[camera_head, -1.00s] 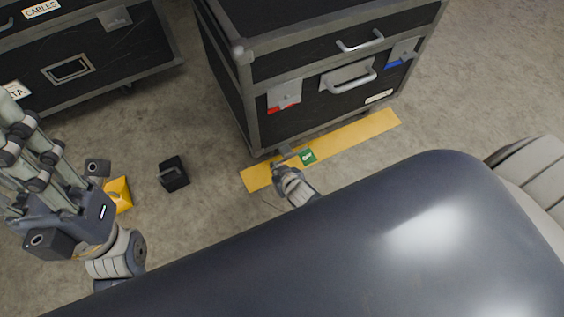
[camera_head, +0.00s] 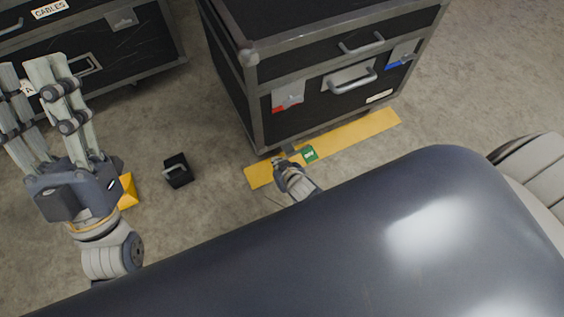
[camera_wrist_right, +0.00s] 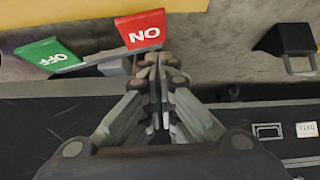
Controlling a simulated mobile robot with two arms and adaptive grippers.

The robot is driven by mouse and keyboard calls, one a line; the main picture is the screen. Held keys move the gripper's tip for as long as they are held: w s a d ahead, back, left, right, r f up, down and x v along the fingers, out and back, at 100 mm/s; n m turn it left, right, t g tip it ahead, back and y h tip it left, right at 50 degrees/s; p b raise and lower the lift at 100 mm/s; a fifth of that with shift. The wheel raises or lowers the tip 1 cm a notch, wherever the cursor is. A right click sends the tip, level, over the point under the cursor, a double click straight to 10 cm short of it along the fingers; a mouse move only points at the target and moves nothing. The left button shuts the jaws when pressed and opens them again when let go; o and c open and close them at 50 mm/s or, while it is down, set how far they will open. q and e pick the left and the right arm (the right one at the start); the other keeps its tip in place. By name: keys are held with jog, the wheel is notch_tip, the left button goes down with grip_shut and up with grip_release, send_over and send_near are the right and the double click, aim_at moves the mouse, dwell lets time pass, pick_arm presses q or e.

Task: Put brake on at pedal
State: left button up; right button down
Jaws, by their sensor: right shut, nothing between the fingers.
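The brake pedal bar (camera_head: 290,150) juts from the bottom front of the black case, above a yellow floor strip. Its green OFF plate (camera_head: 309,153) shows in the head view; the red plate there is hidden by my right gripper (camera_head: 277,162). In the right wrist view the red ON plate (camera_wrist_right: 141,29) and green OFF plate (camera_wrist_right: 48,54) appear upside down. My right gripper (camera_wrist_right: 160,62) is shut and empty, its tips close to the red plate; I cannot tell whether they touch. My left gripper (camera_head: 30,75) is open and empty at the left.
A second case (camera_head: 135,50), labelled CABLES, is upper left. A small black block (camera_head: 177,170) and a yellow object (camera_head: 128,190) lie on the floor.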

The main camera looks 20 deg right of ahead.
jog(key=shift+a+r+p, duration=0.1)
jog(key=shift+r+p, duration=0.65)
jog(key=shift+r, duration=0.05)
pick_arm(q)
jog(key=w+f+g+y+p, duration=0.25)
jog(key=w+f+g, duration=0.6)
jog(key=f, duration=0.45)
jog(key=s+a+f+g+y+p, duration=0.1)
jog(key=s+f+g, duration=0.1)
jog(key=f+g, duration=0.2)
jog(key=s+a+f+g+y+p, duration=0.1)
jog(key=f+g, duration=0.3)
jog(key=f, duration=0.5)
jog(key=shift+s+a+f+n+y, duration=0.3)
jog(key=shift+s+a+y, duration=0.3)
jog(key=shift+s, duration=0.25)
pick_arm(e)
jog(key=a+v, duration=0.1)
jog(key=v, duration=0.8)
jog(key=shift+s+a+r, duration=0.15)
jog(key=shift+s+a, duration=0.05)
jog(key=shift+s, duration=0.15)
pick_arm(q)
jog(key=shift+d+r, duration=0.1)
